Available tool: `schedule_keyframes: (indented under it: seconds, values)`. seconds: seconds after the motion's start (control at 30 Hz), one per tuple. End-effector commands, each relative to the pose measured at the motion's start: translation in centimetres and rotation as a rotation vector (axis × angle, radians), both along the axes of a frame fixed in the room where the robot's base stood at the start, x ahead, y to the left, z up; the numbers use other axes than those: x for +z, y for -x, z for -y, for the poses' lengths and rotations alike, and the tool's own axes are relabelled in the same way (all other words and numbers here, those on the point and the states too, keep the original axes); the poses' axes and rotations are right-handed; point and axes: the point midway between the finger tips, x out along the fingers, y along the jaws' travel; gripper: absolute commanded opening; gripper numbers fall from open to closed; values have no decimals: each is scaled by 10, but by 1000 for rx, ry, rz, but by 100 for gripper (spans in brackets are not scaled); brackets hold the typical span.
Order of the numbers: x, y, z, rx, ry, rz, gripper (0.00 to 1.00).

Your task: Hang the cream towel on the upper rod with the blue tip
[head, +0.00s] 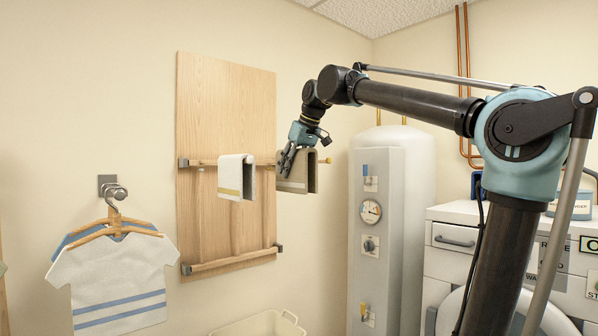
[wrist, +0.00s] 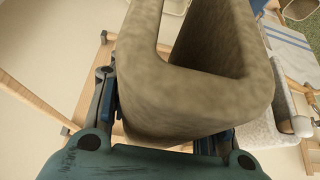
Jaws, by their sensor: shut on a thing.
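My gripper (head: 291,160) is shut on a folded beige-taupe towel (head: 298,184), the nearest match to the cream towel. In the wrist view the towel (wrist: 190,100) fills the middle, a thick U-shaped fold between the fingers. It is at the height of the upper rod (head: 207,163), to the right of the wooden board. A pale, yellowish tip (head: 328,160) shows just right of the towel; I see no blue on it. I cannot tell whether the rod runs inside the towel's fold. A white towel with a yellow stripe (head: 234,178) hangs over the upper rod, to the left.
The wooden board (head: 226,110) is on the wall, with a lower rod (head: 230,260) between grey brackets. Shirts (head: 115,270) hang at the left. A pale basket (head: 262,325) is below. A white tank unit (head: 385,210) stands close on the right.

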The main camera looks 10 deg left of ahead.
Motion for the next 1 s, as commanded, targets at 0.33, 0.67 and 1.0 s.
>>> schedule_keyframes:
  seconds: [0.33, 0.67, 1.0]
  values:
    - [0, -15, -18, 1, 0, 0, 17]
    - [0, -29, -34, 1, 0, 0, 17]
    - [0, -43, -50, 1, 0, 0, 17]
